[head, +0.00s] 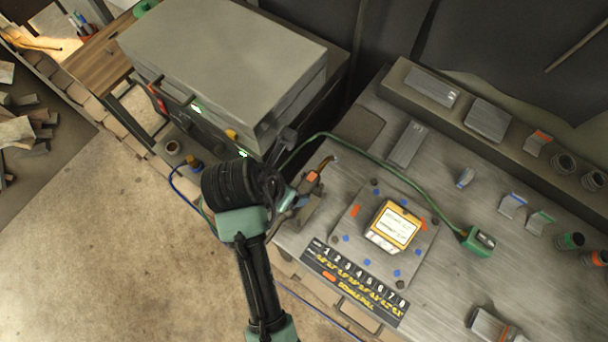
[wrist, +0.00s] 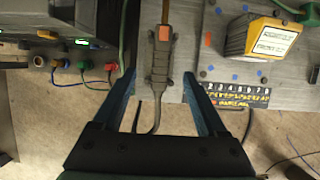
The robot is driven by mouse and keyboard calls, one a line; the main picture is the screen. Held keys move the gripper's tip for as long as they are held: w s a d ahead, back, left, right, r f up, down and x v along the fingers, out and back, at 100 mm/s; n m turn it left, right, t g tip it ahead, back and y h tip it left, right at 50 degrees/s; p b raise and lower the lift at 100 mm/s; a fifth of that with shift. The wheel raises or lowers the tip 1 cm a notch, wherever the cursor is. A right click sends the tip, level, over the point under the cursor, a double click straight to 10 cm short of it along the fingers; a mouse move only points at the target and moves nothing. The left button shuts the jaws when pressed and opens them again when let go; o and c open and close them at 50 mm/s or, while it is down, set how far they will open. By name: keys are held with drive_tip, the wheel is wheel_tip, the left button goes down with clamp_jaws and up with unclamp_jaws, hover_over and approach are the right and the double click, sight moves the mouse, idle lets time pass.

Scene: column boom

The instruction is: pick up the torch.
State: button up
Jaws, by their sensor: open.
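The torch (head: 313,179), dark with an orange patch and a copper-coloured tip, is at the left edge of the metal bench, just beyond my gripper (head: 294,198). In the wrist view the torch (wrist: 161,58) runs lengthwise in the middle of the picture, and a dark cable trails from its near end. My gripper (wrist: 160,78) is open, with one blue finger on each side of the torch and a gap on both sides. I cannot tell the height between fingers and torch. My arm hides part of the bench edge in the head view.
A yellow-framed block (head: 392,227) sits on a plate with blue and orange dots, right of the torch. A numbered black strip (head: 355,281) lies along the near edge. A large grey machine (head: 222,65) stands at left. A green cable (head: 412,183) crosses the bench.

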sight(302, 190)
drive_tip(key=x, duration=0.7)
drive_tip(key=shift+p, duration=0.3)
drive_tip(key=shift+d+p+x, duration=0.2)
drive_tip(key=shift+p+x, duration=0.4)
drive_tip(key=shift+x, duration=2)
drive_tip(key=shift+r, duration=0.15)
clamp_jaws()
